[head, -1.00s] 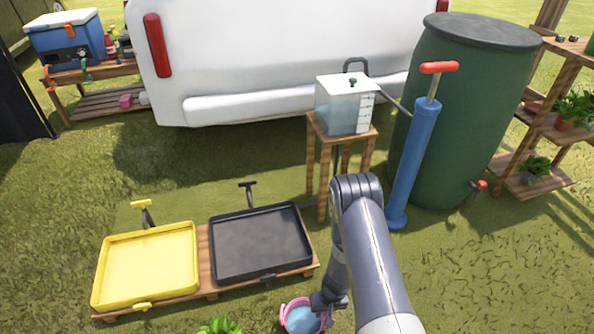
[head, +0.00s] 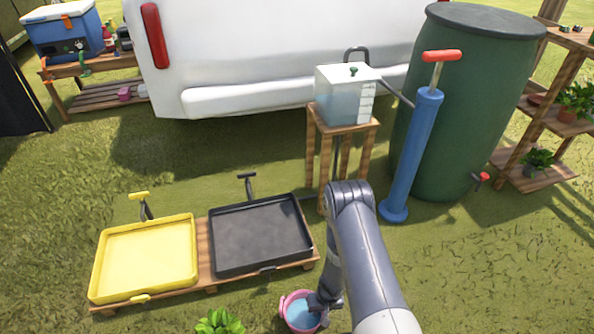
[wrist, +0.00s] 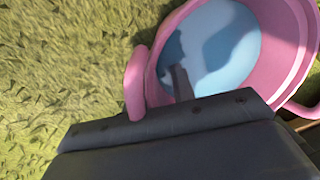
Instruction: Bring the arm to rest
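My arm reaches down and forward in the head view. My gripper (head: 318,304) is low, at the right side of a pink bucket (head: 284,304) standing on the grass. In the wrist view the bucket (wrist: 290,75) holds light blue water (wrist: 230,45) with a dark shadow on it. One dark finger of my gripper (wrist: 180,80) shows over the bucket's near rim, beside a rounded pink part of the bucket. The other finger is hidden behind the dark gripper body, so its opening and any grip on the bucket cannot be told.
A yellow tray (head: 146,258) and a black tray (head: 262,238) lie on a low pallet at left. A stool (head: 326,148) bears a water tank (head: 338,95). A blue pump (head: 412,155) and green barrel (head: 465,110) stand right. A plant (head: 218,321) is at front. Grass at right is clear.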

